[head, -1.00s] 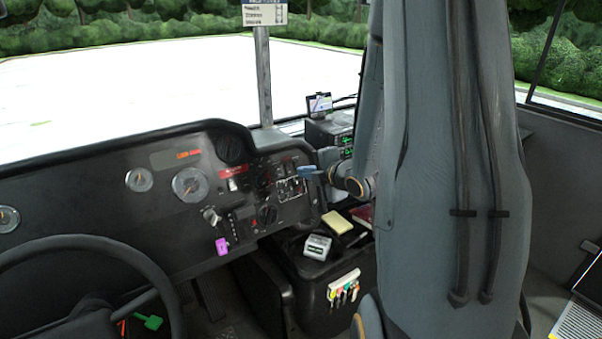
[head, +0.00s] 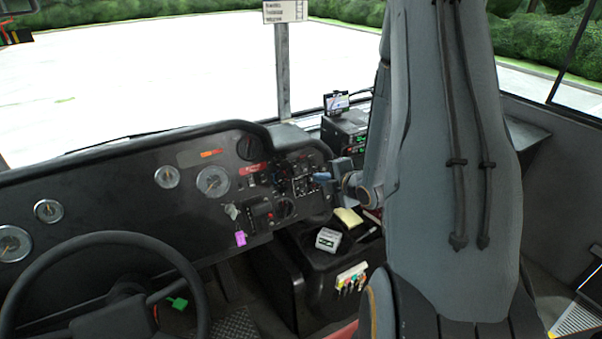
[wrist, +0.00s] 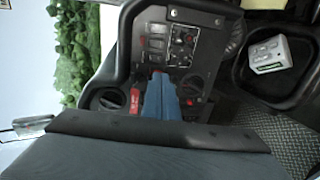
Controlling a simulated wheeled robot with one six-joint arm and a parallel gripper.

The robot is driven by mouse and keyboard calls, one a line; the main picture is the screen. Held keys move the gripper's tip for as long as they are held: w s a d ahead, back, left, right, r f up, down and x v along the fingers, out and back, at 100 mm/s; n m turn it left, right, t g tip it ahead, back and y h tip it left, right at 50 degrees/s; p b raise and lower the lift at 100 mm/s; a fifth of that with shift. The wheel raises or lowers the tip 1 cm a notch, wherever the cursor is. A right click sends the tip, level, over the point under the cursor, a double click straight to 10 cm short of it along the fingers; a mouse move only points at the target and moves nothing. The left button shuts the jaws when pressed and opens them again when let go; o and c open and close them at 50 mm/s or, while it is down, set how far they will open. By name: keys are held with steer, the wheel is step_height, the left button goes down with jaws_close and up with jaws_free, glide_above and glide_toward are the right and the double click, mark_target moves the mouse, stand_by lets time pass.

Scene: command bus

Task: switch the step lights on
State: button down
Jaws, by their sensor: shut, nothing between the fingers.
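The switch panel (head: 304,187) is on the right end of the black dashboard. In the wrist view the panel (wrist: 193,28) shows a column of dark rocker switches (wrist: 156,43), beside a framed group of small knobs and toggles (wrist: 184,45). I cannot read any label, so I cannot tell which switch is for the step lights. My gripper (head: 322,176) has blue fingers, shut and empty, held in front of the panel. In the wrist view the fingertips (wrist: 159,74) lie just below the rocker column. I cannot tell whether they touch; they hide part of the panel.
A red switch or label (wrist: 135,101) and a round knob (wrist: 105,99) lie left of the fingers. A purple tag (head: 240,238) hangs below the dashboard. A small grey device (head: 328,239) and yellow pad (head: 348,217) sit on the console. The steering wheel (head: 100,240) is at left.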

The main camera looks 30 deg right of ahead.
mark_target(297, 173)
steer(key=p+x, duration=0.4)
steer(key=x, duration=1)
